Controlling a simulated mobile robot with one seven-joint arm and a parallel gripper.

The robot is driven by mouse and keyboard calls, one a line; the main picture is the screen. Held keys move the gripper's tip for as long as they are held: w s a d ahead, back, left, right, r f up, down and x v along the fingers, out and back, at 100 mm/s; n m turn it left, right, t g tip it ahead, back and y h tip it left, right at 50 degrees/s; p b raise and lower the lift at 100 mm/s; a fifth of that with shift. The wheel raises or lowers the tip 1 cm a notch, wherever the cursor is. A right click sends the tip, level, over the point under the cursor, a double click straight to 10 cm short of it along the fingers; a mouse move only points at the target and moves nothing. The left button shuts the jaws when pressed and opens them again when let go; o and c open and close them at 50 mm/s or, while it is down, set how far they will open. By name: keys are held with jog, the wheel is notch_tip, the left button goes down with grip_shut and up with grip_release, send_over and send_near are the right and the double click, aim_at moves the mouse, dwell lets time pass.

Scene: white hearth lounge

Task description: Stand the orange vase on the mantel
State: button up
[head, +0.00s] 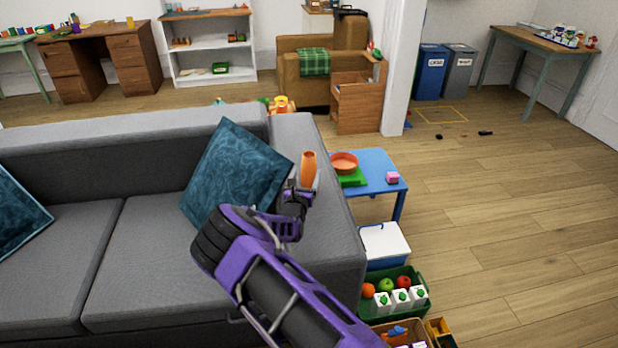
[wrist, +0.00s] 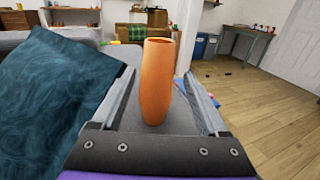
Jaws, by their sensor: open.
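The orange vase (head: 308,168) stands upright on the grey sofa's arm, just beyond my gripper in the head view. My gripper (head: 300,193) is open above the sofa arm, beside the teal cushion. In the wrist view the vase (wrist: 157,82) appears between the two spread fingers of my gripper (wrist: 158,75), with a gap visible on each side. The vase's lower end is low between the fingers, and the head view partly hides its base behind my gripper. I cannot make out a mantel in either view.
A teal cushion (head: 236,172) leans on the grey sofa (head: 155,225) left of my gripper. A blue table (head: 377,160) with an orange bowl (head: 344,160) stands to the right. A green crate (head: 420,292) of food sits below. Wooden floor is open at right.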

aim_at(307, 168)
jog(key=w, duration=0.1)
jog(key=w+b, duration=0.1)
jog(key=w, duration=0.3)
jog(key=shift+d+f, duration=0.2)
jog(key=shift+d, duration=0.1)
jog(key=shift+r, duration=0.1)
grip_shut()
